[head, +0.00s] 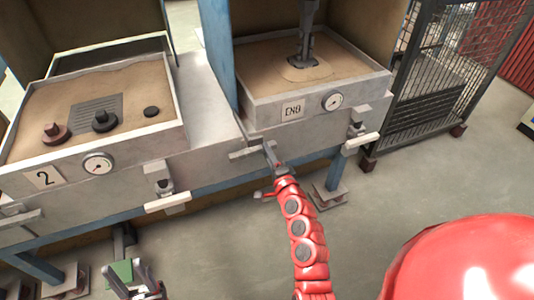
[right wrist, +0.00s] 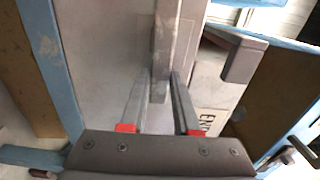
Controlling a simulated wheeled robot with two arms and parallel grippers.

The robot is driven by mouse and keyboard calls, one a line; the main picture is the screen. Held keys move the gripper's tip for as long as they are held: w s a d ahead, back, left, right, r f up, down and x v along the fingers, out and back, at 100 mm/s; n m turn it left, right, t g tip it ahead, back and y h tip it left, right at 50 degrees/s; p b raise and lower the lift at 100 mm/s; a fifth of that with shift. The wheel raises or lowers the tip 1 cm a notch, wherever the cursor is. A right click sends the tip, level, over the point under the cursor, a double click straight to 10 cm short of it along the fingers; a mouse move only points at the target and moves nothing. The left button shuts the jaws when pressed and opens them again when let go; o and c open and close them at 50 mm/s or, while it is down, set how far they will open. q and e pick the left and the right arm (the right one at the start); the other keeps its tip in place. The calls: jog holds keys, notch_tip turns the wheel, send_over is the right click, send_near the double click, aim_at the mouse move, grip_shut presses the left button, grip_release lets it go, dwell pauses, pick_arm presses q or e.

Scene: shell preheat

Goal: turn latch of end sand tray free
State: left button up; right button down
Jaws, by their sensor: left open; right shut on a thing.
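The end sand tray (head: 262,108), a grey box of sand with an END plate (head: 292,111) and a round dial, sits at the upper middle of the head view. Its left latch (head: 243,154) is a pale bar at the tray's lower left corner. My right gripper (head: 268,151), on the red arm, is shut on this latch. The fingers partly hide the latch. My left gripper (head: 140,277) is open and empty, low at the left.
The end tray's right latch (head: 361,139) has a white handle. Tray 2 (head: 150,133) stands at the left with its own latch (head: 166,195). A wire cage (head: 450,70) stands at the right. Blue posts hold the bench; the floor in front is mostly clear.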

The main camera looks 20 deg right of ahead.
jog(key=shift+f+m, duration=0.1)
jog(key=shift+m, duration=0.2)
jog(key=c, duration=0.6)
grip_release()
jog(key=shift+c, duration=0.2)
jog(key=s+b, duration=0.1)
jog(key=s, duration=1.6)
jog(key=shift+s+d, duration=0.2)
jog(key=shift+d, duration=0.1)
jog(key=shift+d, duration=0.1)
